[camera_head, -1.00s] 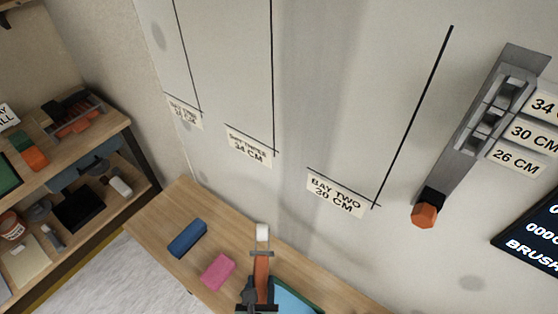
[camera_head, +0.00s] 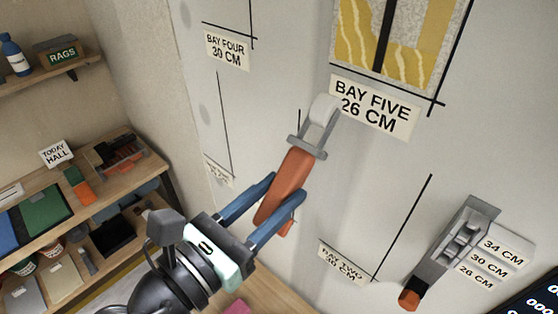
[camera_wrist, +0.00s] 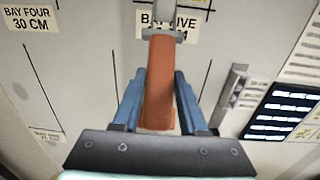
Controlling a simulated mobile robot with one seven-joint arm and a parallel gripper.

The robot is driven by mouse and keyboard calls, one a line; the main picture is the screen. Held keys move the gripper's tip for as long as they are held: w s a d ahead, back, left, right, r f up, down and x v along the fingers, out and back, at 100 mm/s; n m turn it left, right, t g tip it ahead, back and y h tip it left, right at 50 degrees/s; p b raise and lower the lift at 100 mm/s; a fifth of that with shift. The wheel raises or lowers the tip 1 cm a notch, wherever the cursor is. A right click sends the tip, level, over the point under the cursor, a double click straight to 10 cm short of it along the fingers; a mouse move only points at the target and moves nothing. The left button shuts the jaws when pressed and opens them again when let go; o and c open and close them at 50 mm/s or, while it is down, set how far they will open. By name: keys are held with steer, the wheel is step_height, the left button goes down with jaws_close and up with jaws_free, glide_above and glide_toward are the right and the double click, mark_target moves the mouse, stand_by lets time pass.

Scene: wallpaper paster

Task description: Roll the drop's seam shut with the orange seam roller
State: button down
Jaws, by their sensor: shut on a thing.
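My gripper (camera_head: 262,212) is shut on the orange handle of the seam roller (camera_head: 287,186). The roller has a grey fork and a white wheel (camera_head: 322,112) at its upper end, tilted up toward the wall. In the head view the wheel overlaps the left edge of the "BAY FIVE 26 CM" label (camera_head: 372,108); I cannot tell whether it touches the wall. The drop (camera_head: 445,30), yellow and speckled grey with a dark vertical band, hangs above that label. In the wrist view the orange handle (camera_wrist: 160,85) lies between my blue fingers, and the wheel is mostly out of frame.
A grey rack with an orange-ended tool (camera_head: 409,299) and size labels (camera_head: 490,262) is on the wall at right. Shelves (camera_head: 130,180) with boxes and a "RAGS" box (camera_head: 62,56) stand at left. Black lines and bay labels (camera_head: 226,50) mark the otherwise bare wall.

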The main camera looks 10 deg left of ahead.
mark_target(331, 105)
steer(key=r, duration=0.2)
steer(key=shift+s+d+r+h, duration=0.3)
steer(key=shift+s+d+h, duration=0.05)
steer(key=shift+s+h, duration=0.05)
steer(key=shift+r+p, duration=0.1)
steer(key=shift+p, duration=0.65)
steer(key=p+x, duration=0.2)
steer(key=x, duration=0.3)
steer(key=shift+w+d, duration=0.1)
steer(key=shift+w, duration=0.1)
steer(key=shift+w+d+f+p, duration=0.25)
steer(key=shift+w+d+p, duration=0.05)
steer(key=shift+w+p, duration=0.1)
steer(key=shift+x, duration=1.35)
stand_by(0.5)
stand_by(0.4)
steer(key=shift+r, duration=3.85)
steer(key=shift+r, duration=0.15)
